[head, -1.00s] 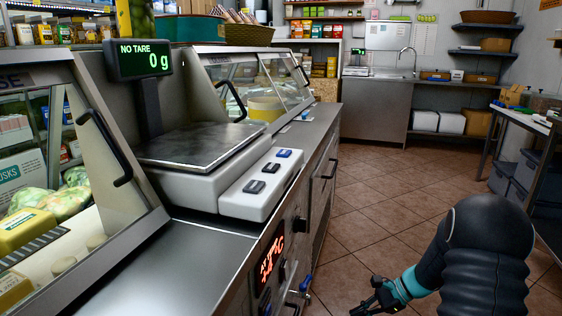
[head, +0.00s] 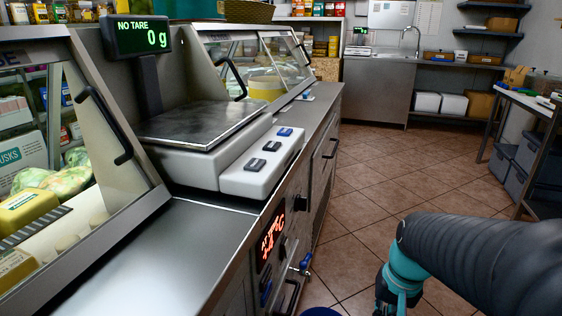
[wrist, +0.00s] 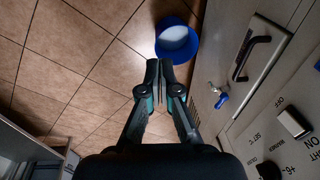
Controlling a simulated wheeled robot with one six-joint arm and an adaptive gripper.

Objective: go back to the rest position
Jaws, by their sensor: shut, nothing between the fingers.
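My gripper (wrist: 159,68) shows in the wrist view with its two fingers together, shut and empty. It hangs over the tiled floor beside the counter front. In the head view my arm reaches in from the lower right, and the fingers are hidden below the picture's edge.
The steel counter (head: 190,250) runs along the left with a scale (head: 200,125) reading 0 g. A blue tap (head: 305,262) sticks out of the counter front. A blue bucket (wrist: 177,42) stands on the floor below. A table (head: 525,101) stands at the right; the tiled aisle (head: 385,165) between is clear.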

